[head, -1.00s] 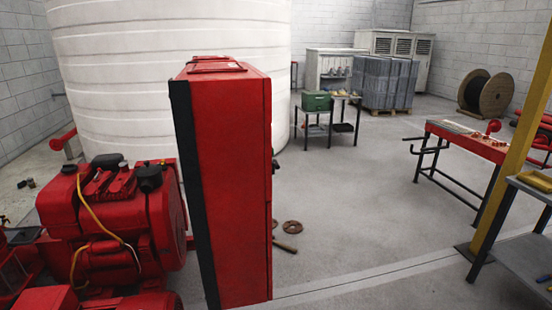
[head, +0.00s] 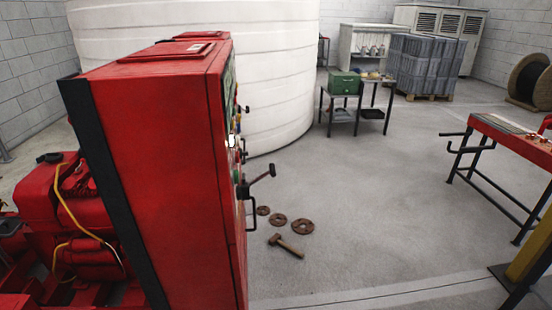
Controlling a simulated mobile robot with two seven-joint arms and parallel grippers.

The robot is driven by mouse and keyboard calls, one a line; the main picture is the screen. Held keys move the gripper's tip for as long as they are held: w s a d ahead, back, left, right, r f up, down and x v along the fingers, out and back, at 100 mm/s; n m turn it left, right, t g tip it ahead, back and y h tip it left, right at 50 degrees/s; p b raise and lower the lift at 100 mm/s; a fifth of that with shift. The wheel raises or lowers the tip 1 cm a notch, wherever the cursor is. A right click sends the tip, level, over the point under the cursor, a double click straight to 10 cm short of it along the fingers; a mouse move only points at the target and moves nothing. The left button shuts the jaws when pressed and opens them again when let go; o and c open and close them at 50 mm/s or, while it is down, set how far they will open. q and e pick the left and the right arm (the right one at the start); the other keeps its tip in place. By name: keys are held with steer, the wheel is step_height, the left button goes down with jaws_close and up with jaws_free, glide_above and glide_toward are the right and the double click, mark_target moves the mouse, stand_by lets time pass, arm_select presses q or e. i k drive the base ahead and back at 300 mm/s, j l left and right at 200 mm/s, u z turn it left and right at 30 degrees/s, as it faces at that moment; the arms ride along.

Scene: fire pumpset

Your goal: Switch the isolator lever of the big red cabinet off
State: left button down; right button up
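The big red cabinet (head: 165,165) stands close at the left centre, seen from its side, with a black strip down its rear edge. Its front panel (head: 236,150) faces right and shows at a steep angle. A dark lever (head: 262,177) sticks out from the front, tilted up to the right; it appears to be the isolator lever. A dark handle (head: 253,215) sits just below it. Small knobs and a light show higher up the panel. Neither of my grippers is in view.
Rusty flanges (head: 302,227) and a hammer (head: 287,246) lie on the floor before the cabinet. A red engine (head: 75,215) stands behind it at left. A red workbench (head: 505,140) and yellow post (head: 530,250) stand at right. Open floor lies between.

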mark_target(271, 171)
steer(key=i+l+u, duration=0.1)
steer(key=i+l, duration=0.35)
steer(key=i+l+u, duration=0.1)
steer(key=i+l, duration=0.35)
steer(key=i+l+u, duration=0.1)
steer(key=i+l, duration=0.3)
steer(key=l, duration=0.2)
steer(key=i+l+u, duration=0.1)
steer(key=i+l, duration=0.3)
steer(key=l, duration=0.15)
